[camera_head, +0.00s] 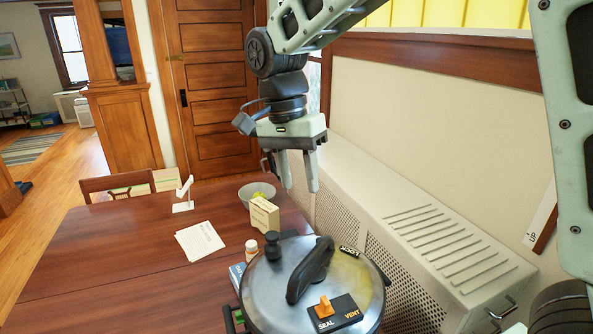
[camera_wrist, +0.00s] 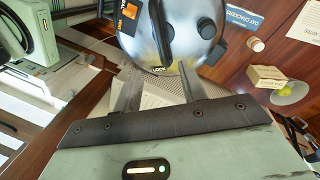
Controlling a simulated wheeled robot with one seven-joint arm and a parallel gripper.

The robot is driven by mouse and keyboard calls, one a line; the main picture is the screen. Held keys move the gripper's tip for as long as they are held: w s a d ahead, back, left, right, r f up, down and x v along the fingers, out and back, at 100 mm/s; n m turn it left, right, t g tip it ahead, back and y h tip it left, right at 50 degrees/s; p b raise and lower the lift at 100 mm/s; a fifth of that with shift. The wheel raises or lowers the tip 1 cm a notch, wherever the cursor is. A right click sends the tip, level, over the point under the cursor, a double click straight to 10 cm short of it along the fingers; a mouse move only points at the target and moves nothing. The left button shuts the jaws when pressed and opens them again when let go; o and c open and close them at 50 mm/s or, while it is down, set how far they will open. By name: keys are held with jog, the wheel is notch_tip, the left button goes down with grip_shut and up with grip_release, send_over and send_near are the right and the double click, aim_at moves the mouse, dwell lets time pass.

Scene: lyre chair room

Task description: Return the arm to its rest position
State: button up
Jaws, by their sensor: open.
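My gripper (camera_head: 299,172) hangs from my arm above the far right part of the table, fingers pointing down. Its two fingers are apart with nothing between them. In the wrist view my gripper (camera_wrist: 158,88) also shows as two separated, empty fingers. The pressure cooker (camera_head: 300,277) stands at the table's near right edge, below and nearer than my gripper, apart from it. Its steel lid also shows in the wrist view (camera_wrist: 150,36), beyond the fingertips. The orange knob on the lid sits at the SEAL and VENT label.
The wooden table (camera_head: 110,255) holds papers (camera_head: 200,241), a small cream box (camera_head: 264,215), a white bottle (camera_head: 252,250), a bowl (camera_head: 246,192) and a white stand (camera_head: 183,200). A radiator cover (camera_head: 390,215) runs along the right wall. A chair (camera_head: 118,184) stands behind the table. The table's left side is clear.

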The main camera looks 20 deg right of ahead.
notch_tip(320, 180, up, 2)
jog(key=shift+w+a, duration=0.1)
jog(key=shift+w, duration=0.05)
dwell(0.4)
jog(key=s+a+f+n+t+y+b, duration=0.1)
jog(key=s+a+f+n+b, duration=0.1)
jog(key=s+f+n, duration=0.6)
jog(key=s+a+f+n+b, duration=0.2)
jog(key=s+f+n, duration=0.6)
jog(key=s, duration=0.7)
jog(key=n+b, duration=0.1)
jog(key=n, duration=0.1)
jog(key=shift+a+n+t+y, duration=0.25)
jog(key=shift+n+t+y, duration=0.15)
